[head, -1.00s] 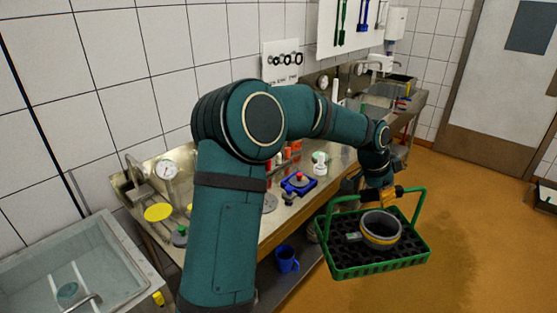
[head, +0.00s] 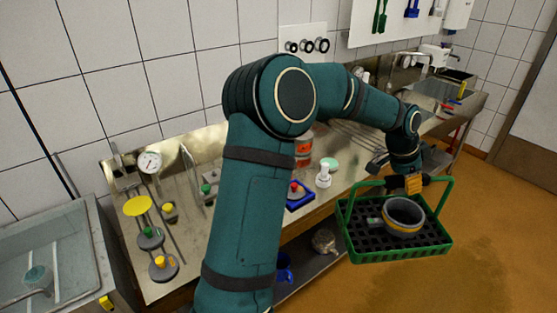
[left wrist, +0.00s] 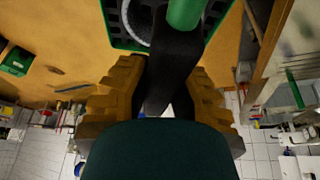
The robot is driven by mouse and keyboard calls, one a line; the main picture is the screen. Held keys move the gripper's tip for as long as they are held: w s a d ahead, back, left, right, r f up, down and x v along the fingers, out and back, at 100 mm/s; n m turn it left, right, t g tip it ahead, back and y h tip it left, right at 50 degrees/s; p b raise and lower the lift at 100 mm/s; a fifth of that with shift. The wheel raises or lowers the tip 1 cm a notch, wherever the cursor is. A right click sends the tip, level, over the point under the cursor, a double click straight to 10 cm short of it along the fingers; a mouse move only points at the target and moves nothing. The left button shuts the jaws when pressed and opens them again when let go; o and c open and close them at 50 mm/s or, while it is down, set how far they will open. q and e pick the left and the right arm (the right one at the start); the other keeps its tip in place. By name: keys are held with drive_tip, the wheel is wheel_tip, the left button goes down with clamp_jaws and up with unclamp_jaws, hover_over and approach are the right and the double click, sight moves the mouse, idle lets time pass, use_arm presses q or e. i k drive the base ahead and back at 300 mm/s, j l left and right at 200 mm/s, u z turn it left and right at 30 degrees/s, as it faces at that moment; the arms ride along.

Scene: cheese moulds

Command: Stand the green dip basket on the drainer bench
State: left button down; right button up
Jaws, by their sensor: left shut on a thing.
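The green dip basket (head: 350,240) has a dark, holed floor and a tall green handle. It hangs level in the air in front of the steel bench, above the orange floor. A grey ring-shaped mould (head: 403,225) with a yellow band sits in it. My left gripper (head: 413,184) is shut on the top bar of the handle. In the left wrist view the green handle bar (left wrist: 186,12) shows at the fingers (left wrist: 168,65), with part of the basket beyond. The steel bench (head: 222,232) runs along the wall; I cannot tell which part is the drainer. My right gripper is out of view.
On the bench stand a gauge (head: 150,162), a yellow disc (head: 138,205), knobbed weights (head: 163,267), a blue-based piece (head: 299,195) and a white bottle (head: 323,175). A water basin (head: 60,255) is at left. A blue mug (head: 284,268) is on the lower shelf. Open floor lies right.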

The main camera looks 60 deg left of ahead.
sight(353, 143)
drive_tip(key=i+u, duration=0.15)
drive_tip(key=i, duration=0.85)
drive_tip(key=i+u, duration=0.5)
drive_tip(key=i, duration=0.35)
drive_tip(key=i+j+u, duration=0.4)
drive_tip(key=i, duration=0.15)
drive_tip(key=l, duration=0.1)
